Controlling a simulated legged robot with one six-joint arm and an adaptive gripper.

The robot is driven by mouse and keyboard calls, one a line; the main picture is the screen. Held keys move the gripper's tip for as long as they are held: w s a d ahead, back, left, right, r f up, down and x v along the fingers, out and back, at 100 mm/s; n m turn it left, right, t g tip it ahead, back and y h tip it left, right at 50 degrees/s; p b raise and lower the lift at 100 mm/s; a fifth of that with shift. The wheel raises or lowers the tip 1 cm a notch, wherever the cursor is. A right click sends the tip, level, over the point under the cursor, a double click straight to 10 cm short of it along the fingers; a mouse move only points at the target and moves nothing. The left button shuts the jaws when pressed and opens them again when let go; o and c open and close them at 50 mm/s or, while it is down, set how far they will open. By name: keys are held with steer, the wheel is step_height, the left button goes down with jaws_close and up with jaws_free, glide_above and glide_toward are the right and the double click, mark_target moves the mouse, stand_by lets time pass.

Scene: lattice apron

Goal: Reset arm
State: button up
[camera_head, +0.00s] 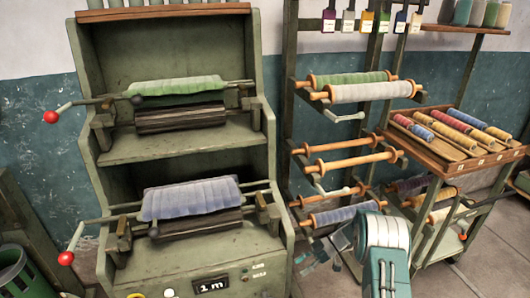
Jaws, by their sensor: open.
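My gripper (337,243) is in the lower right of the head view, in front of the rack of rollers. It is open and I see nothing between its fingers. My teal and pale grey arm rises from the bottom edge to the gripper. A roll of blue material (345,213) on the rack is behind the gripper and arm; I cannot tell the distance between them.
A green machine (120,262) with red-knobbed cranks (51,117) stands at left. The rack holds green (350,79) and white (370,92) rolls. A wooden-topped cart (440,158) with coloured rolls stands right. A green bin (18,272) is lower left. Floor (490,262) shows lower right.

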steer(key=s+r+m+t+h, duration=0.2)
steer(key=s+r+m+h, duration=0.25)
steer(key=r, duration=0.85)
steer(key=s+r+m+t+h, duration=0.1)
steer(key=s+r+m+h, duration=0.4)
steer(key=r, duration=0.9)
steer(key=s+d+r+m+t+h, duration=0.1)
steer(key=s+r+m+t, duration=0.2)
steer(key=s, duration=0.7)
steer(key=s+d+r+m+t+h, duration=0.1)
steer(key=s+d+r+m+t, duration=0.1)
steer(key=s+m, duration=0.4)
steer(key=s+r+t, duration=0.1)
steer(key=s+r, duration=0.1)
steer(key=s, duration=0.3)
steer(key=shift+s+r+t, duration=0.15)
steer(key=shift+t, duration=0.25)
steer(key=shift+c, duration=1.1)
steer(key=shift+a, duration=0.15)
